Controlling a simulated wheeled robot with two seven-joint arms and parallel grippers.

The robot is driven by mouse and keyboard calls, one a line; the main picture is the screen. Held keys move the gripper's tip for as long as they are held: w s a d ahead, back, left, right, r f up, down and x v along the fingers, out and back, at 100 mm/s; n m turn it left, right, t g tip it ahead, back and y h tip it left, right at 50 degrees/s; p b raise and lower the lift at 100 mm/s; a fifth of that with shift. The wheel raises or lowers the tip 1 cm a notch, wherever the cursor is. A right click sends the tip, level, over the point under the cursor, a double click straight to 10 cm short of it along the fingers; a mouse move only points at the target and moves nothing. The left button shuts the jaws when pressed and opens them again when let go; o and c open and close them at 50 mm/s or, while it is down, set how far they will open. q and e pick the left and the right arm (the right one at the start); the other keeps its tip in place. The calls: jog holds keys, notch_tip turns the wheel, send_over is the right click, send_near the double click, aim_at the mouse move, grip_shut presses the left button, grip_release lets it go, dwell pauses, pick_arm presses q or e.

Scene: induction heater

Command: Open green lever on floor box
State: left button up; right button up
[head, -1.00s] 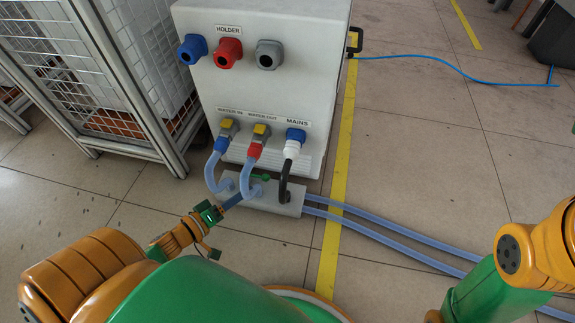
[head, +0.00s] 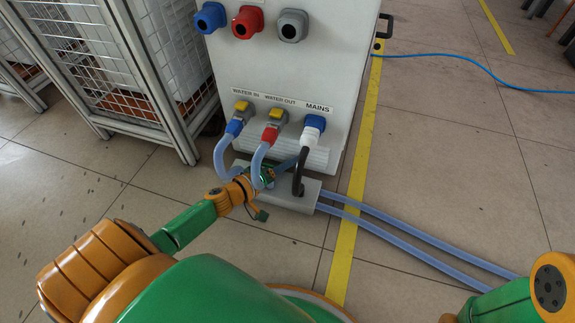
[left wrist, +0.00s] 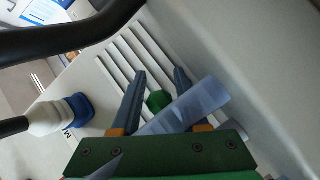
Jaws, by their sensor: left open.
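The light grey floor box (head: 310,195) stands on the tiles in front of the heater cabinet, with hoses entering its top. The green lever (left wrist: 158,101) shows in the left wrist view between the two blue-grey fingers of my left gripper (left wrist: 160,75), which is open. A bluish clear hose (left wrist: 190,105) crosses in front of the right finger. In the head view my left gripper (head: 286,168) is over the floor box, among the hoses and the black cable, and the lever cannot be made out there. My right gripper is out of view; only part of that arm shows.
The cabinet (head: 290,70) rises behind the box, with water and mains plugs above it. A black mains cable (head: 299,175) bends down to the box. Two blue hoses (head: 420,238) run right across the floor. A mesh cage (head: 110,80) stands at left.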

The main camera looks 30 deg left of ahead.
pick_arm(q)
grip_shut()
dwell(1.4)
